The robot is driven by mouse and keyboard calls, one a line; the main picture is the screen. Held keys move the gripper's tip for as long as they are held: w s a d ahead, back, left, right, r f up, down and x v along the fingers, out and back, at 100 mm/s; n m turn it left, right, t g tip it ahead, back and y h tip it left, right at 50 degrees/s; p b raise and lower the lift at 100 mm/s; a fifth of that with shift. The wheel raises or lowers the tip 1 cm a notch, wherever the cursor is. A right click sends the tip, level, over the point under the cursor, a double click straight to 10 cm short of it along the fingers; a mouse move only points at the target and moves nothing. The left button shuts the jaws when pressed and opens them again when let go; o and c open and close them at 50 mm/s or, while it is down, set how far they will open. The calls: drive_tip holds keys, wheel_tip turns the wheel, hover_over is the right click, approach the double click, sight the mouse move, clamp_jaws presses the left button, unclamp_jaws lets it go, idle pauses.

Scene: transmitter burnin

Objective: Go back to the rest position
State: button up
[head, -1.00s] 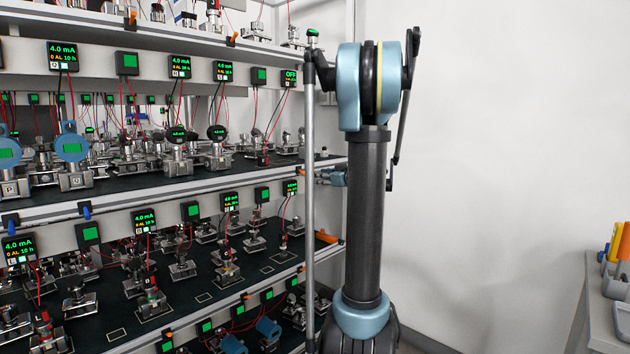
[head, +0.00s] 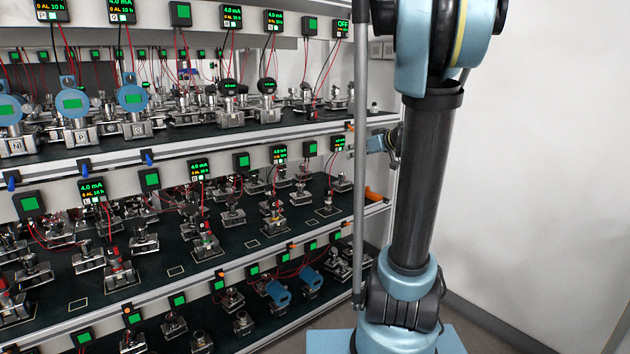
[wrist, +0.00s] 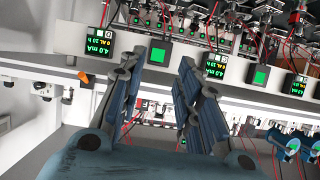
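My gripper (wrist: 160,78) is open in the wrist view. Its two blue-grey fingers stand apart with nothing held between them. In the head view a small blue part of my gripper (head: 378,142) shows beside my dark upright arm, at the right end of the rack's middle shelf. The rest of it is hidden behind the arm. Seen from the wrist, it faces the upside-down shelf front, with lit display boxes (wrist: 98,42) beyond the fingers. I cannot tell how far the fingertips are from the rack.
A multi-level rack (head: 120,157) full of transmitters fills the left and middle. Red and black wires hang from its displays. A blue round transmitter (head: 131,98) stands on the upper shelf. An orange piece (head: 374,195) sits at the rack's right end. Bare wall (head: 540,150) lies right.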

drive_tip(key=s+a+f+m+g+h, duration=0.1)
drive_tip(key=s+a+f+g, duration=0.3)
drive_tip(key=s, duration=0.6)
drive_tip(key=s+d+f+m+g+h, duration=0.2)
drive_tip(key=s+f, duration=0.6)
drive_tip(key=s, duration=0.5)
drive_tip(key=s+d+f+m+g+h, duration=0.2)
drive_tip(key=s+d+f+m+h, duration=0.1)
drive_tip(key=s+f, duration=0.6)
drive_tip(key=s+m+h, duration=0.1)
drive_tip(key=s+h, duration=0.1)
drive_tip(key=s, duration=0.1)
drive_tip(key=shift+s+d+f+g, duration=0.25)
drive_tip(key=shift+s+d+g, duration=0.05)
drive_tip(key=shift+s+d, duration=0.1)
drive_tip(key=shift+w+f, duration=0.2)
drive_tip(key=shift+w, duration=0.3)
